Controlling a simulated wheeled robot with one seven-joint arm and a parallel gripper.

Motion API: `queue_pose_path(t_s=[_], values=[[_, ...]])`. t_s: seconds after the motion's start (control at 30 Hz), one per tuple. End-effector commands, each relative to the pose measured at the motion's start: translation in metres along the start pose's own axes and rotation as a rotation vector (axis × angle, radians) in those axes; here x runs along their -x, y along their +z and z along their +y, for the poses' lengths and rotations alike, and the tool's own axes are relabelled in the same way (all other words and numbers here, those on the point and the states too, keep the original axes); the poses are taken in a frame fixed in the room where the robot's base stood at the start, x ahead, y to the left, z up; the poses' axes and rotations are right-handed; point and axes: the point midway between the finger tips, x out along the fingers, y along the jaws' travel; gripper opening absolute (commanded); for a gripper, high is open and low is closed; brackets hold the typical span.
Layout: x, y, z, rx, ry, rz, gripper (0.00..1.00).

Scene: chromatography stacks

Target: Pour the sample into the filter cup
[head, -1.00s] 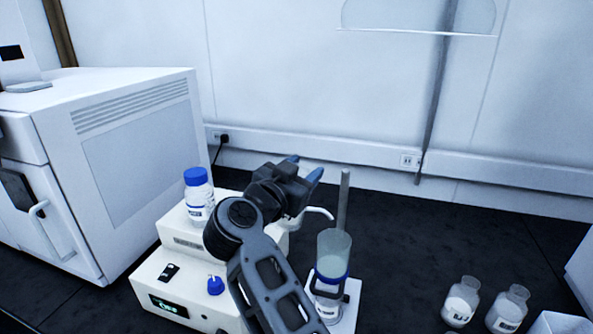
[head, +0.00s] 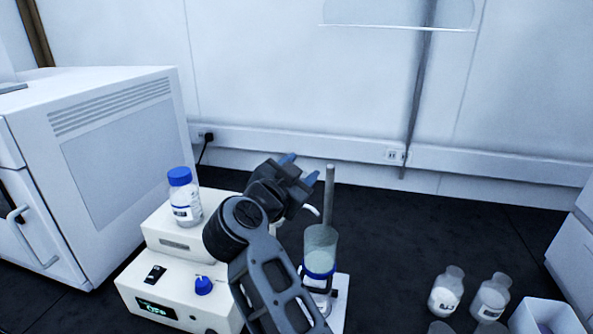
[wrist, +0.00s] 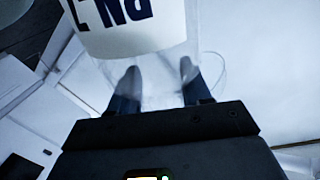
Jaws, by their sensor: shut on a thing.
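The filter cup (head: 321,247) is a clear, greenish glass cylinder with a blue band at its foot. It stands upright on a white-based stand (head: 340,310) with a grey rod behind. My gripper (head: 300,168) is above and slightly left of the cup, its blue fingertips pointing up and right in the head view. In the wrist view, my gripper (wrist: 160,80) is shut on a clear sample bottle (wrist: 130,28) with a white label and dark lettering. The bottle's far end is out of frame. I cannot make the bottle out clearly in the head view.
A white pump unit (head: 165,285) with a blue knob stands left of the cup, carrying a blue-capped bottle (head: 184,198). A large white cabinet (head: 110,150) is at left. Open bottles (head: 446,292) and a white box (head: 545,318) are at lower right. Dark counter between is clear.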

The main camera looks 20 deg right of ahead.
Motion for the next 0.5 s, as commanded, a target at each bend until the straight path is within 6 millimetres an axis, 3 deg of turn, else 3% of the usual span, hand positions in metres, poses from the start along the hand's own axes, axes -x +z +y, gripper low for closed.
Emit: queue_pose_path(t_s=[0.5], values=[[-0.0010, 0.0015, 0.0033, -0.099, 0.000, -0.019, 0.00]])
